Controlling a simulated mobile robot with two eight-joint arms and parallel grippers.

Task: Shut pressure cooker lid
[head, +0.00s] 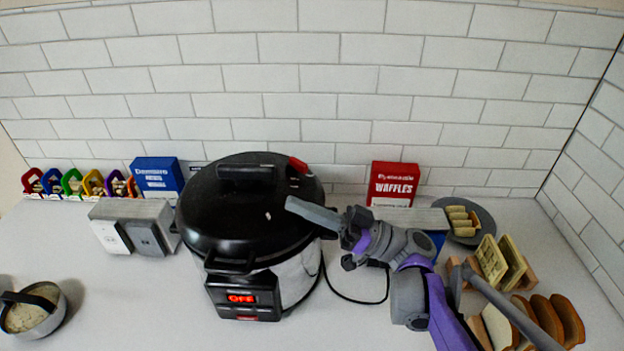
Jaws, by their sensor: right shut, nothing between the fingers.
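The pressure cooker (297,280) stands on the counter against the wall, with a silver body, black trim and a red display reading OFF. Its black lid (225,210) lies over the top of the pot, with a raised handle at the back and a red piece at its back right. From here I cannot tell whether the lid is fully seated. My right gripper (292,204) is shut and empty, its tips at the lid's right side. Whether they touch the lid is unclear. My left gripper is out of view.
A grey double box (150,213) and a blue box (158,177) stand left of the cooker. A red waffles box (393,182) is behind my right arm. Bread slices (565,320) lie at right. A bowl (38,318) sits at front left. Counter between bowl and cooker is clear.

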